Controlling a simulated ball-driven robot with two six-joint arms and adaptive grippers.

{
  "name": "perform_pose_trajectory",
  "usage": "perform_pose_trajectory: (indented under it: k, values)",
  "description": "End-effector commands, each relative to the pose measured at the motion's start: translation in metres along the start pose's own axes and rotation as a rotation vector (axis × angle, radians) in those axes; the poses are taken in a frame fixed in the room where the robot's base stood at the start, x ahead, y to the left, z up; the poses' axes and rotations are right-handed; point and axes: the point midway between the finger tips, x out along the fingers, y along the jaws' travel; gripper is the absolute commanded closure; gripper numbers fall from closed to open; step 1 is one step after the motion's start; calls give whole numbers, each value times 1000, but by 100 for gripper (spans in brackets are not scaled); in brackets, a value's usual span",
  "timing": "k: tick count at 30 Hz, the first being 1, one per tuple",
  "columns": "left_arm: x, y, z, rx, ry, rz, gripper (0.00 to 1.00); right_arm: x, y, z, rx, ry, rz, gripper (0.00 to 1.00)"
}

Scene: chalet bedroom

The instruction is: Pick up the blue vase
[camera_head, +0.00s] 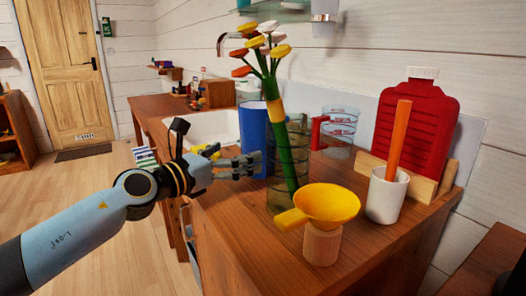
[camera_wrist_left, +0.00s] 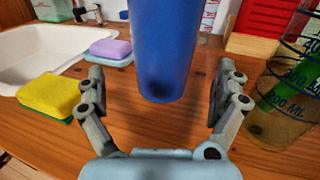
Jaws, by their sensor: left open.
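The blue vase (camera_head: 252,128) is a tall blue cylinder standing upright on the wooden counter, beside the sink. In the left wrist view the vase (camera_wrist_left: 162,50) stands straight ahead, its top cut off by the frame. My left gripper (camera_head: 252,164) reaches in from the left at the vase's lower part. In the left wrist view my left gripper (camera_wrist_left: 160,82) is open, one finger on each side of the vase's base, with visible gaps. Whether the fingertips reach beyond the vase's front is hard to tell. My right gripper is not in view.
A clear measuring beaker (camera_head: 283,190) holding a green stem with flowers stands close right of the vase. A yellow funnel (camera_head: 327,203), white cup (camera_head: 386,196) and red jug (camera_head: 415,125) stand further right. Left are a yellow sponge (camera_wrist_left: 50,94), a purple soap (camera_wrist_left: 110,49) and the sink (camera_head: 213,127).

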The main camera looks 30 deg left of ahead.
Motion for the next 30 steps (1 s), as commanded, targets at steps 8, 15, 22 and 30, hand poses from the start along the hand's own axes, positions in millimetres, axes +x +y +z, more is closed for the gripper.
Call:
perform_pose_trajectory:
  k: [8,15,22,30]
  values:
    - [30,-1,1,-2,-1,1,0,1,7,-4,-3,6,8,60]
    - [66,-6,4,-4,0,1,0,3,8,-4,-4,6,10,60]
    - [78,-6,4,-2,2,1,0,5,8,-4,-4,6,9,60]
    - [78,-6,4,-2,1,1,18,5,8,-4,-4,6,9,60]
